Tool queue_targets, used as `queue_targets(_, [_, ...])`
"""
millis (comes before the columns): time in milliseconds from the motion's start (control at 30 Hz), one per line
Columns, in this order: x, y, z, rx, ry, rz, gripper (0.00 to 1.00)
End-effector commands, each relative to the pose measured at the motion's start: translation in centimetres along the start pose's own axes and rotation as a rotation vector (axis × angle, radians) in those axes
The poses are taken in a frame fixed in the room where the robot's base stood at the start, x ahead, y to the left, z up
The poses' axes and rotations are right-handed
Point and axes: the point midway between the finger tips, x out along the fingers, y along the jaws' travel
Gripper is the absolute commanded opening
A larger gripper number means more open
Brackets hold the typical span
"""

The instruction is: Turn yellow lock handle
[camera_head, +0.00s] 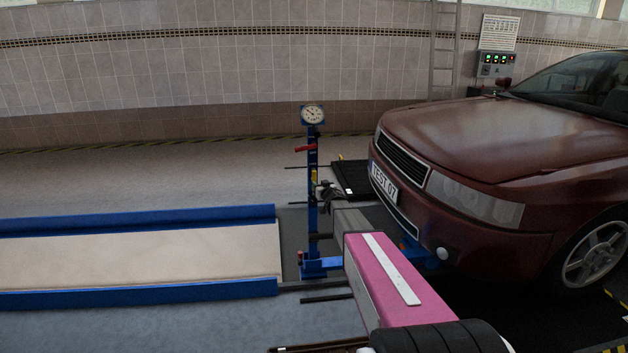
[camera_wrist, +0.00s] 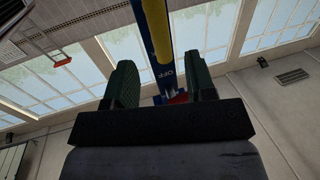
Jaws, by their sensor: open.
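The yellow lock handle (camera_head: 314,176) shows small on the blue post (camera_head: 312,210) in the head view. My gripper (camera_head: 327,190) is just right of the post at about handle height. In the wrist view my gripper (camera_wrist: 161,75) is open, its green-padded fingers left and right of the handle's line. I cannot tell whether the handle lies between the fingers in depth. No contact shows.
A round gauge (camera_head: 312,114) tops the post, with a red lever (camera_head: 305,148) below it. A dark red car (camera_head: 490,140) stands close on the right. A blue-edged ramp (camera_head: 140,255) lies to the left. The floor behind the post is mostly clear.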

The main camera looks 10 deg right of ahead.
Motion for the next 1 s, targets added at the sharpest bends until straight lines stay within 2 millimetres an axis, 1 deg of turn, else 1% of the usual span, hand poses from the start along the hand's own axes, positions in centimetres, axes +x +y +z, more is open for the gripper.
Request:
queue_targets(33, [1.3, 0.1, 0.1, 0.0, 0.0, 0.0, 0.5])
queue_targets(200, [4.4, 0.1, 0.1, 0.0, 0.0, 0.0, 0.5])
queue_targets(300, [6.1, 0.1, 0.0, 0.0, 0.0, 0.001, 0.5])
queue_targets(400, [7.3, 0.1, 0.0, 0.0, 0.0, 0.001, 0.5])
queue_targets(533, [8.1, 0.1, 0.0, 0.0, 0.0, 0.001, 0.5])
queue_targets(767, [8.1, 0.0, 0.0, 0.0, -0.001, 0.001, 0.5])
queue_targets(800, [8.0, 0.0, 0.0, 0.0, -0.001, 0.001, 0.47])
queue_targets(867, [8.0, 0.0, 0.0, 0.0, -0.001, 0.001, 0.28])
queue_targets(900, [8.0, 0.0, 0.0, 0.0, -0.001, 0.001, 0.15])
queue_targets(933, [8.0, 0.0, 0.0, 0.0, -0.001, 0.001, 0.05])
queue_targets(967, [8.0, 0.0, 0.0, 0.0, -0.001, 0.001, 0.0])
queue_targets(1000, [8.0, 0.0, 0.0, 0.0, -0.001, 0.001, 0.0])
